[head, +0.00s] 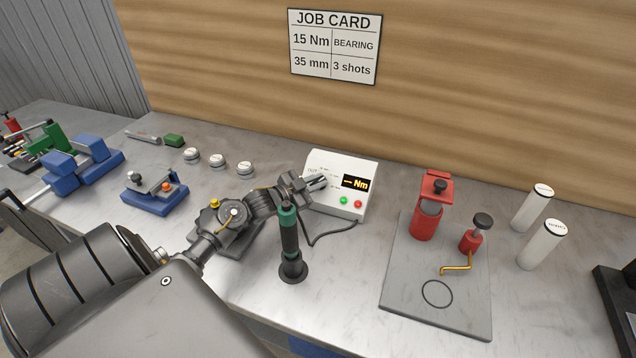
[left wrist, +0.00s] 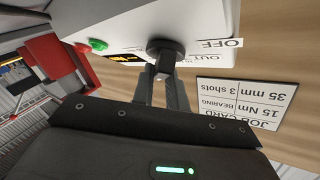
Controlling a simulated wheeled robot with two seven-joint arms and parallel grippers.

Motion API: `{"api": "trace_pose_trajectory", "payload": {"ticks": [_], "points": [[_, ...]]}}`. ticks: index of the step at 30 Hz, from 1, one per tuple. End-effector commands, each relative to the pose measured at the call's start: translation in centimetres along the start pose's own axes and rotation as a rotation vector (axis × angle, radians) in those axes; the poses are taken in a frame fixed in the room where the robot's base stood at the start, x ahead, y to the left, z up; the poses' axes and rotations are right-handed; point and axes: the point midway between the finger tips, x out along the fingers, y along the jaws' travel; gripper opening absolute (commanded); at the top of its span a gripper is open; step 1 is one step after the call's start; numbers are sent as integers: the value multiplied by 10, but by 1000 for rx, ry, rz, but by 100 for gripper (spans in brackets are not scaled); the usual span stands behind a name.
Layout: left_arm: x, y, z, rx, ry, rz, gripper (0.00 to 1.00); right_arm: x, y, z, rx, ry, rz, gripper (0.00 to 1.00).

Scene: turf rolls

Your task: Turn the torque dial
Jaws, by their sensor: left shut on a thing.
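The white control box (head: 340,205) stands at the back middle of the bench, with a dark display (head: 355,183) showing a dash and "Nm". Green and red buttons sit below the display. My left gripper (head: 318,184) is at the upper left of its front face, and it hides the dial in the head view. In the left wrist view, the black dial (left wrist: 165,48) sticks out from the white panel near printed "OFF" and "OUT". The fingers of my left gripper (left wrist: 163,82) are shut on the dial. My right gripper is not in view.
A green and black driver (head: 289,235) stands upright in front of the box, with a cable nearby. A grey plate (head: 455,300) with red tools is to the right, beside white cylinders (head: 532,208). The job card (head: 335,46) reads 15 Nm.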

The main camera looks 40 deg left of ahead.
Motion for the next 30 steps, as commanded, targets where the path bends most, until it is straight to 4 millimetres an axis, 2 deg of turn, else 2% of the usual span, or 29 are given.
{"api": "trace_pose_trajectory", "payload": {"ticks": [12,13,18,26,30], "points": [[0,-2,0,37,0,41,0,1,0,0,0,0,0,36],[0,-2,0,37,0,41,16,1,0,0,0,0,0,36],[0,-1,0,37,0,41,36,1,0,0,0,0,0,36],[-1,-1,0,37,0,41,36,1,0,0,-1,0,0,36],[-13,-1,3,39,-1,41,36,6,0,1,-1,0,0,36]]}}
